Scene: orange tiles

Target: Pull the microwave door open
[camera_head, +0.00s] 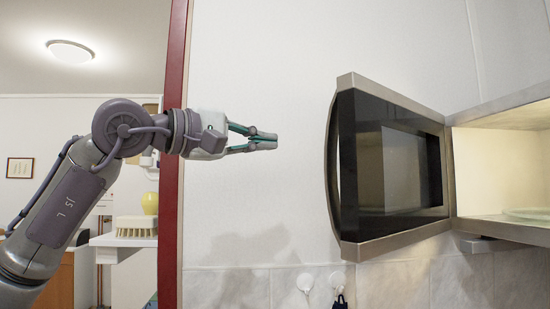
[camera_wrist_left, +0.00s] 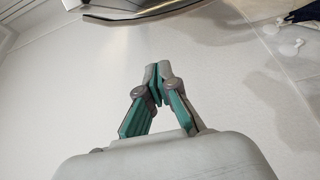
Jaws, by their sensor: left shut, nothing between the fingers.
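The microwave door (camera_head: 385,170) stands wide open in the head view, swung out to the left on its hinge side. It has a silver frame and a dark window. The lit microwave cavity (camera_head: 495,170) shows at the right edge, with part of a glass plate (camera_head: 528,214) inside. My left gripper (camera_head: 272,141) is shut and empty, left of the door with a clear gap between them. In the left wrist view its fingertips (camera_wrist_left: 157,72) meet, and an edge of what looks like the door (camera_wrist_left: 140,10) shows at the top. My right gripper is not in view.
A white wall with grey tiles (camera_head: 230,288) is behind. White hooks (camera_head: 305,282) hang low on it, one with a dark item. A red door frame (camera_head: 174,150) stands behind my left wrist. A shelf (camera_head: 125,240) holds a brush (camera_head: 135,226).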

